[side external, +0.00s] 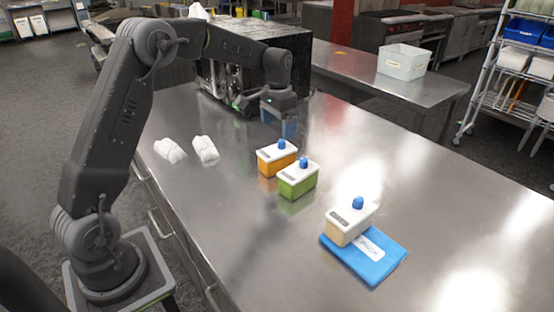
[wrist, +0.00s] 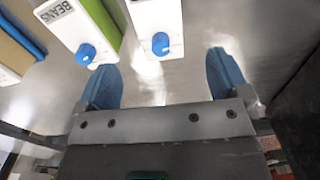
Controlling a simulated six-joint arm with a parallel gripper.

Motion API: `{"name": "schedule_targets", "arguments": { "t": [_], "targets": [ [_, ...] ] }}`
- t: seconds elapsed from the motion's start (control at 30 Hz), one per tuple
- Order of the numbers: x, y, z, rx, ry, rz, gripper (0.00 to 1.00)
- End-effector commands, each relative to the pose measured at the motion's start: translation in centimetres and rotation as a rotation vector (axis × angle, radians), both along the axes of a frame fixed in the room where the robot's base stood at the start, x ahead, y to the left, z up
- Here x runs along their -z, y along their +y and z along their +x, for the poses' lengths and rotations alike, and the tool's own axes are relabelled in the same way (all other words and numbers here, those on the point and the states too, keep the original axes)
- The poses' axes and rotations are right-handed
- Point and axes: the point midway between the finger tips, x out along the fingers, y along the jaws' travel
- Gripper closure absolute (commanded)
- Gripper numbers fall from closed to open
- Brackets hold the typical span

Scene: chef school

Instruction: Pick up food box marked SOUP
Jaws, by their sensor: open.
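Three food boxes with white lids and blue knobs stand on the steel table: an orange one (side external: 277,160), a green one (side external: 298,182) and a beige one (side external: 347,226). The green box's label reads BEANS in the wrist view (wrist: 97,20). A second white lid (wrist: 157,18) lies just beyond my fingers, its label out of frame. I cannot read SOUP on any box. My gripper (side external: 281,120) is open and empty, above the table behind the orange box; its blue fingers also show in the wrist view (wrist: 163,75).
The beige box stands on a blue mat (side external: 375,263) with a white label. Two white wrapped items (side external: 187,150) lie on the table at left. A dark appliance (side external: 245,70) stands behind my gripper. The table's front right is clear.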

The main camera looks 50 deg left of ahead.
Motion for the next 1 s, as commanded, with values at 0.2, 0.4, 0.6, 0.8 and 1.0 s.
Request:
{"name": "schedule_targets", "arguments": {
  "t": [0.2, 0.4, 0.6, 0.8, 1.0],
  "targets": [
    [2.4, 0.0, 0.0, 0.000, 0.000, 0.000, 0.06],
    [4.2, -0.1, -0.3, 0.000, 0.002, -0.001, 0.06],
    [7.0, -0.1, -0.5, -0.001, 0.000, 0.000, 0.06],
    [7.7, -0.1, -0.5, -0.001, -0.003, 0.002, 0.06],
    [7.7, -0.1, -0.5, 0.000, -0.003, 0.002, 0.13]
  ]
}}
